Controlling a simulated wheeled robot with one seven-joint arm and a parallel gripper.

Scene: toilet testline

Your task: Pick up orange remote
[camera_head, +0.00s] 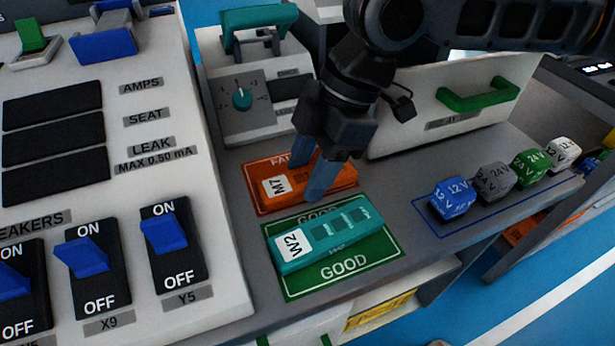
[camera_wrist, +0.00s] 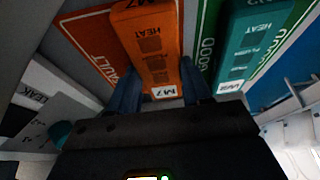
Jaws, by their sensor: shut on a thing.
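The orange remote (camera_head: 340,178) has a white M7 label and lies on the orange FAULT mat. It also shows in the wrist view (camera_wrist: 152,45), with the M7 end towards me. In the head view my fingers hide part of the remote. I cannot tell whether it is lifted off the mat.
A teal remote (camera_head: 325,237) labelled W2 lies on the green GOOD mat (camera_head: 343,272), close beside my gripper. Several battery blocks (camera_head: 493,181) stand to the right. A tester with a teal dial (camera_head: 242,98) is behind left. The breaker panel (camera_head: 120,200) fills the left.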

